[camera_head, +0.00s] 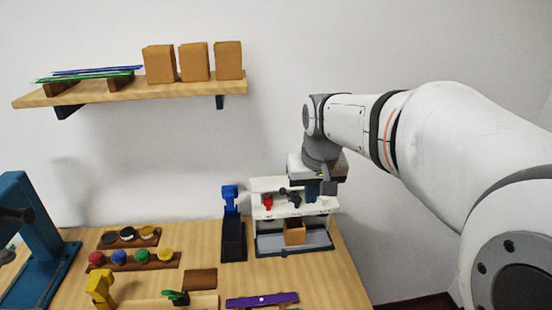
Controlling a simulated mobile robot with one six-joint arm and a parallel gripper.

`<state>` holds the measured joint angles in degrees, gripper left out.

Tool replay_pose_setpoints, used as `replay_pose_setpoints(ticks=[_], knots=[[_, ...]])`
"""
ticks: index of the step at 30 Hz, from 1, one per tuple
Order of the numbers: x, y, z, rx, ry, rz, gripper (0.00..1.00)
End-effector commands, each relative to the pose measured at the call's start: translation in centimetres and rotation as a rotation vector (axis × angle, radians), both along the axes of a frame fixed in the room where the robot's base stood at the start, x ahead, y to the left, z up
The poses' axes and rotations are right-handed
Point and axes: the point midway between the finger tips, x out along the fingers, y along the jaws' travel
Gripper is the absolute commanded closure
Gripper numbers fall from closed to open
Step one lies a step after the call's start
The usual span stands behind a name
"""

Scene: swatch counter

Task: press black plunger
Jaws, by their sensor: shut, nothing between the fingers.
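A white dispenser stand (285,183) stands at the back right of the table. The black plunger (293,197) is near the middle of its front, right of a red plunger (268,202). My gripper (328,187) is shut and points down by the right end of the stand, right of the black plunger. It partly covers the stand's top right. Whether the fingers touch the stand, I cannot tell. A brown wooden block (294,236) is under the stand, roughly below the black plunger, on a grey tray (268,243).
A blue and black device (231,215) stands just left of the stand. Racks of coloured pots (142,257), a purple item (262,300) and a yellow clamp-like item (100,287) lie on the table (210,255). A shelf (190,88) with several brown blocks hangs above.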

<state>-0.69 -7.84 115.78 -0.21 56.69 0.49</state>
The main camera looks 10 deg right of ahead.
Motion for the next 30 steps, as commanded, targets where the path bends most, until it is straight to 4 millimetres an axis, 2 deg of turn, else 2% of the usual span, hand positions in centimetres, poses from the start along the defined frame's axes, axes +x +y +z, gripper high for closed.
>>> replay_pose_setpoints(ticks=[1, 3, 6, 9, 12, 23, 26, 30], knots=[[2.4, 0.0, 1.7, 0.000, -0.003, -0.001, 1.00], [4.9, 0.0, 2.9, 0.000, -0.007, -0.001, 1.00], [7.6, 0.0, 4.0, 0.002, -0.013, -0.002, 1.00], [9.1, 0.0, 4.6, 0.002, -0.017, -0.002, 1.00], [9.7, 0.0, 4.7, 0.002, -0.019, -0.002, 1.00], [9.7, -0.1, 4.5, 0.001, -0.019, -0.003, 1.00], [10.0, -0.1, 3.7, 0.001, -0.016, -0.003, 1.00], [10.6, -0.1, 1.5, 0.001, -0.014, -0.004, 1.00]])
